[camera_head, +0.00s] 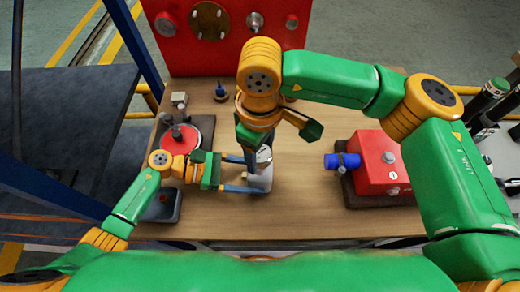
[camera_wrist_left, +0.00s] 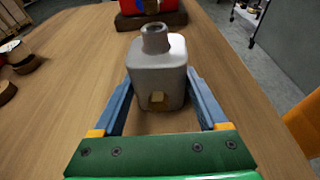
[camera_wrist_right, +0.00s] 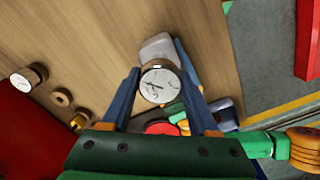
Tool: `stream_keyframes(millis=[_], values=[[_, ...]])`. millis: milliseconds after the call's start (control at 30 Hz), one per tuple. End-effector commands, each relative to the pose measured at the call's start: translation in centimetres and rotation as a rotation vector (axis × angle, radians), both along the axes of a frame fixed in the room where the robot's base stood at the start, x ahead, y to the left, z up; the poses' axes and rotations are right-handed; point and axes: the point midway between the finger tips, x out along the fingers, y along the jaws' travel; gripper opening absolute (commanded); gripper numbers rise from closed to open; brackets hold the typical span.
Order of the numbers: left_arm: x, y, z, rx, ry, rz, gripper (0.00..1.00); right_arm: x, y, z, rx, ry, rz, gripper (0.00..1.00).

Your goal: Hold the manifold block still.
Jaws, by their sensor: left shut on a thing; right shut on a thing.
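The grey manifold block (camera_head: 263,183) stands on the table with its neck upward. My left gripper (camera_head: 248,175) is shut on it from the left. In the left wrist view the block (camera_wrist_left: 158,78) sits between the two fingers, with a small brass square low on its near face. My right gripper (camera_wrist_right: 160,95) is shut on a round white-faced gauge (camera_wrist_right: 160,86). In the head view the gauge (camera_head: 264,154) appears close to the block. In the left wrist view, the neck's top is bare, so the gauge seems apart from it.
A red pump (camera_head: 377,160) with a blue cylinder stands on a dark base at right. A round red part (camera_head: 181,139) and a small grey tray (camera_head: 163,207) are at left. Another gauge (camera_wrist_right: 24,79) and a brass ring (camera_wrist_right: 62,97) lie on the table. A red panel (camera_head: 228,30) stands behind.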

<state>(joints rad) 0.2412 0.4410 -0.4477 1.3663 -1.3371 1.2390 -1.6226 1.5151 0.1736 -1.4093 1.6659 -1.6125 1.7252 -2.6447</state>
Motion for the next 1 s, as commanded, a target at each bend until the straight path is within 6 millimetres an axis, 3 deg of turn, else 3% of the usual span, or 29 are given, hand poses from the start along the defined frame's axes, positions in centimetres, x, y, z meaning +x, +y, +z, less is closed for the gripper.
stream_keyframes(millis=[1000], values=[[0.01,0.0,0.01,0.0,-0.001,0.0,0.0,0.0,-0.01,-0.82,-0.001,0.001,-0.001,0.0]])
